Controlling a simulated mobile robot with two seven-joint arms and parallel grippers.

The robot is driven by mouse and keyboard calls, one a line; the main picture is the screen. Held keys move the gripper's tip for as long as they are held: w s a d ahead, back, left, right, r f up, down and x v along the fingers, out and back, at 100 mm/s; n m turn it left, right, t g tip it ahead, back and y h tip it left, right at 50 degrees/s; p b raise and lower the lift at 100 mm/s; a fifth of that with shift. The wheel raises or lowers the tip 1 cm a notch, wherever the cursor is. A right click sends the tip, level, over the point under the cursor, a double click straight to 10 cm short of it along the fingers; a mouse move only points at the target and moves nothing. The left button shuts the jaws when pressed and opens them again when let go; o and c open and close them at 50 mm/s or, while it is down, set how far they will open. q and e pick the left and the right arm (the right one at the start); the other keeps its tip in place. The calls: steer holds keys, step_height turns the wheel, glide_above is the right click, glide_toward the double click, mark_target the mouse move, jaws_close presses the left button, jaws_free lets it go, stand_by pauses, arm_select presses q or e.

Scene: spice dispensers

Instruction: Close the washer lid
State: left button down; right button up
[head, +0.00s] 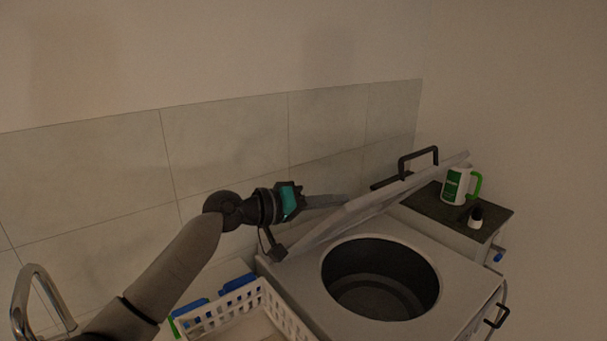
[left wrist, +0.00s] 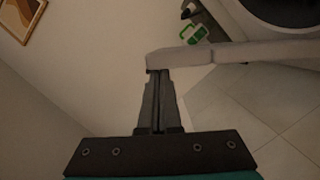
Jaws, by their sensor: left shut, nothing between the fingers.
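The washer (head: 455,285) is a white top-loader with a dark round drum opening (head: 380,280). Its lid (head: 375,205) is raised at a slant over the back of the opening, with a black handle (head: 418,160) on its far side. My left gripper (head: 342,200) reaches in from the left, behind the lid, with its fingers shut and empty. In the left wrist view the shut fingertips (left wrist: 157,72) meet the end of the lid's pale edge (left wrist: 235,52); whether they touch it I cannot tell. My right gripper is not in view.
A white basket (head: 235,312) with blue items stands left of the washer. A dark-topped cabinet (head: 492,219) at right holds a white-and-green jug (head: 455,186) and a small dark-capped bottle (head: 475,217). A tiled wall (head: 225,145) runs close behind. A faucet (head: 22,290) stands at far left.

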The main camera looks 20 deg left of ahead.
arm_select(q)
steer(key=s+d+f+m+b, duration=0.1)
steer(key=s+d+f, duration=0.1)
steer(key=d+f, duration=0.2)
steer(key=s+d+f+m+y+b, duration=0.1)
steer(key=s+d+f+m+b, duration=0.1)
steer(key=f, duration=0.8)
steer(key=s+d+f+m+b, duration=0.1)
steer(key=s+d+f, duration=0.3)
steer(key=d+f, duration=0.3)
steer(key=shift+s+f+y, duration=0.25)
steer(key=shift+f+y, duration=0.05)
steer(key=shift+f, duration=0.25)
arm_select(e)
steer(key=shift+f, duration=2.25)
arm_select(q)
steer(key=shift+d+r, duration=0.1)
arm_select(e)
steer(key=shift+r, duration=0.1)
